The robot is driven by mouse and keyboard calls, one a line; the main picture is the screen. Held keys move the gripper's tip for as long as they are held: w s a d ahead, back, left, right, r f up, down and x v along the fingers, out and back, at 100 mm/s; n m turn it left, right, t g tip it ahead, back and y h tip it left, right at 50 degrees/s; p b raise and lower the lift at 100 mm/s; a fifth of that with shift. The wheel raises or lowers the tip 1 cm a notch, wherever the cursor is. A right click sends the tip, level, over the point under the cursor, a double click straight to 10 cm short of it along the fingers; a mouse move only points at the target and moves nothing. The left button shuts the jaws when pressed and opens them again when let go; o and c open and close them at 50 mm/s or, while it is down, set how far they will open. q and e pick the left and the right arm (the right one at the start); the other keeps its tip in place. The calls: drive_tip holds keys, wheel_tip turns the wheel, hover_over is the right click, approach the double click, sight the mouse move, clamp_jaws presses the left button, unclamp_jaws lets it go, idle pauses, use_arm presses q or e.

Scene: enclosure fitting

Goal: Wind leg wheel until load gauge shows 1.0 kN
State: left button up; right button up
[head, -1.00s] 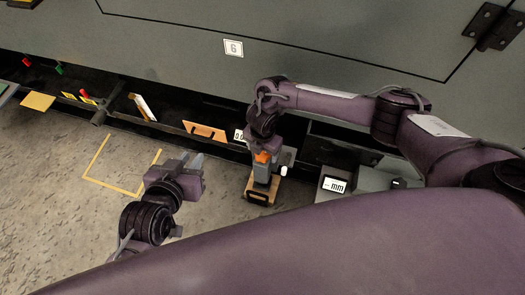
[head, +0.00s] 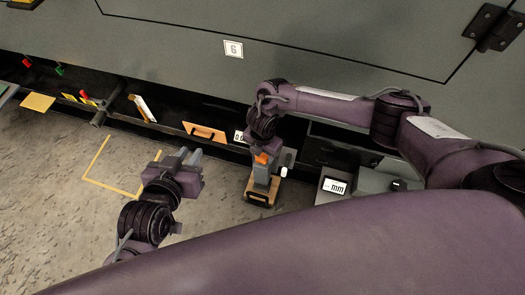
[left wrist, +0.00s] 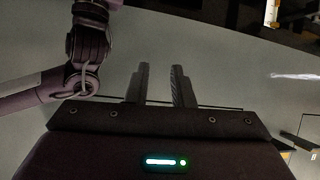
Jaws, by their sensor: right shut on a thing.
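A small grey leg (head: 262,182) with a wooden foot (head: 261,196) stands on the floor by the cabinet's lower edge. An orange part (head: 262,158) at its top appears to be the leg wheel, mostly covered. My right gripper (head: 262,152) is over the leg's top and shut on this part; its fingertips are largely hidden by my wrist. A white display (head: 239,136) behind it, perhaps the load gauge, is partly hidden and its figures are too small to read surely. My left gripper (head: 187,155) is open and empty, left of the leg; its parted fingers show in the left wrist view (left wrist: 162,86).
A white "mm" display (head: 335,185) and a grey box (head: 372,180) stand right of the leg. An orange-brown panel with a handle (head: 205,132) lies to the left. A yellow floor outline (head: 110,186) lies further left. The large grey cabinet (head: 300,45) fills the back.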

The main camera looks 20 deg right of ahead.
use_arm(q)
drive_tip(key=s+a+f+g+y+p, duration=0.2)
drive_tip(key=s+f+g, duration=0.3)
drive_tip(key=s+f, duration=0.3)
use_arm(e)
drive_tip(key=shift+r+m, duration=0.15)
drive_tip(key=shift+m, duration=0.55)
drive_tip(key=m+p, duration=0.2)
drive_tip(key=m, duration=0.1)
drive_tip(key=shift+p, duration=0.3)
use_arm(q)
drive_tip(key=s+a+r+n+g+y+p, duration=0.1)
drive_tip(key=s+a+g+y+p, duration=0.1)
drive_tip(key=a, duration=0.4)
drive_tip(key=shift+g, duration=0.8)
use_arm(e)
drive_tip(key=shift+m, duration=1.7)
use_arm(q)
drive_tip(key=shift+s+a, duration=0.1)
drive_tip(key=shift+s, duration=0.05)
use_arm(e)
drive_tip(key=o, duration=1)
drive_tip(key=shift+c, duration=0.2)
